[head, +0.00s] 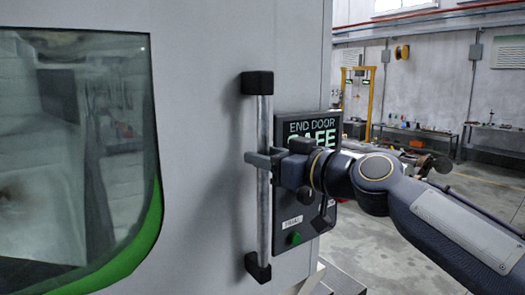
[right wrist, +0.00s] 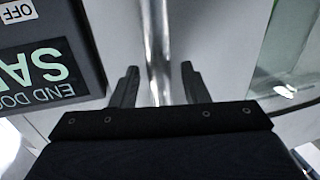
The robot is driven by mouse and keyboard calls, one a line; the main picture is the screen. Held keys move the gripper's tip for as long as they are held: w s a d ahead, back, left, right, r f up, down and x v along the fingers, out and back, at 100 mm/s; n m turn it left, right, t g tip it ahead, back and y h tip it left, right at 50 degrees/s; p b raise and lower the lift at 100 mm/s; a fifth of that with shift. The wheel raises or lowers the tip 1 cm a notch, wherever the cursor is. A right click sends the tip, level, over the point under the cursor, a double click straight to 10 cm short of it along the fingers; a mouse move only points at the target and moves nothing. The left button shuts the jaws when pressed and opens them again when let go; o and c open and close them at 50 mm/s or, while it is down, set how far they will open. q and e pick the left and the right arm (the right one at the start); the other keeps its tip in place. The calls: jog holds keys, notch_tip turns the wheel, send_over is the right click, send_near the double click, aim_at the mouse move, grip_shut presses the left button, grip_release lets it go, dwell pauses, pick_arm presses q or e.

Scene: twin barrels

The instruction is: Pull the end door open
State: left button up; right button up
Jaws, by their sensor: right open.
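The end door (head: 200,130) is a light grey panel with a dark, green-edged window, and it looks closed. A vertical metal bar handle (head: 264,190) with black end mounts stands on it. My right gripper (head: 262,160) is at the middle of the handle, its fingers reaching around the bar. In the right wrist view the gripper (right wrist: 160,85) is open, with the handle bar (right wrist: 158,45) between its two fingers and gaps on both sides. My left gripper is not in view.
A black panel (head: 300,128) reading "END DOOR SAFE", with a green button (head: 296,238), is right of the handle, partly behind my right arm. Workbenches (head: 415,132) and a yellow frame (head: 370,100) stand far back. Open floor lies at right.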

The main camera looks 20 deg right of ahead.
jog(key=shift+w+a, duration=0.35)
jog(key=shift+w, duration=0.2)
grip_shut()
jog(key=shift+f, duration=0.1)
